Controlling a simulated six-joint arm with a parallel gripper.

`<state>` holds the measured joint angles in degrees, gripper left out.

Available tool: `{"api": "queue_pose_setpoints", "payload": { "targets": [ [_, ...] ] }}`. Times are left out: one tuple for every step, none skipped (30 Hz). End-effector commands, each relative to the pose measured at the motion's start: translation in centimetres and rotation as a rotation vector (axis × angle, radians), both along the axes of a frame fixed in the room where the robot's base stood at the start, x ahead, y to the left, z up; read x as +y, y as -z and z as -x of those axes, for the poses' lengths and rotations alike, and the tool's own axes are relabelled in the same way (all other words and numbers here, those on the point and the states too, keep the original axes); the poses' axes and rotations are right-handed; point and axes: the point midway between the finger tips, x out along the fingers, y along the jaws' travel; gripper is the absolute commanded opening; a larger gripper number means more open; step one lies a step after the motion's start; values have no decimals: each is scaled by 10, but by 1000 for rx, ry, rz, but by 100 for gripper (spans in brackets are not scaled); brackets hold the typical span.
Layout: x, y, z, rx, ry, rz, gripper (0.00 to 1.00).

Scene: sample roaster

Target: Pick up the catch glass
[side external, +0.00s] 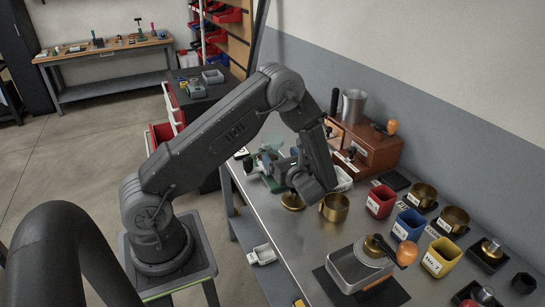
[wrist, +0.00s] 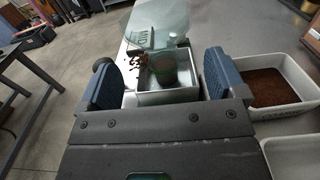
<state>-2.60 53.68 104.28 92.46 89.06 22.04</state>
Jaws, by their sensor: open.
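In the wrist view my gripper (wrist: 158,62) is open, with its two blue-padded fingers set wide apart. In the side view my gripper (side external: 268,162) is over the left part of the bench, and the arm's wrist hides much of that area. I cannot make out the glass there.
A white tray of brown grounds or beans (wrist: 278,84) lies right of the fingers. On the metal bench stand a brass cup (side external: 334,207), red (side external: 380,201), blue (side external: 408,225) and yellow (side external: 440,257) bins, a scale-like box (side external: 350,270) and a wooden cabinet (side external: 365,147).

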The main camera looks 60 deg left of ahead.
Motion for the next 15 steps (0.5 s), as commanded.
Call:
{"api": "queue_pose_setpoints", "payload": {
  "targets": [
    [0,4,0,2,0,0,90],
    [0,7,1,3,0,1,90],
    [4,9,1,0,-2,0,90],
    [9,8,1,-1,-4,0,90],
    [14,8,1,-2,-5,1,90],
    [21,8,1,-2,-4,1,90],
    [26,8,1,-1,-5,2,90],
    [31,8,1,-1,-5,1,90],
    [36,7,1,-1,-4,1,90],
    [40,7,1,-1,-4,1,90],
    [43,7,1,-1,-4,1,90],
    [46,7,0,-1,-2,1,90],
    [48,7,0,-1,-1,1,90],
    [49,7,0,0,-1,1,90],
    [50,7,0,0,-1,1,90]
  ]
}}
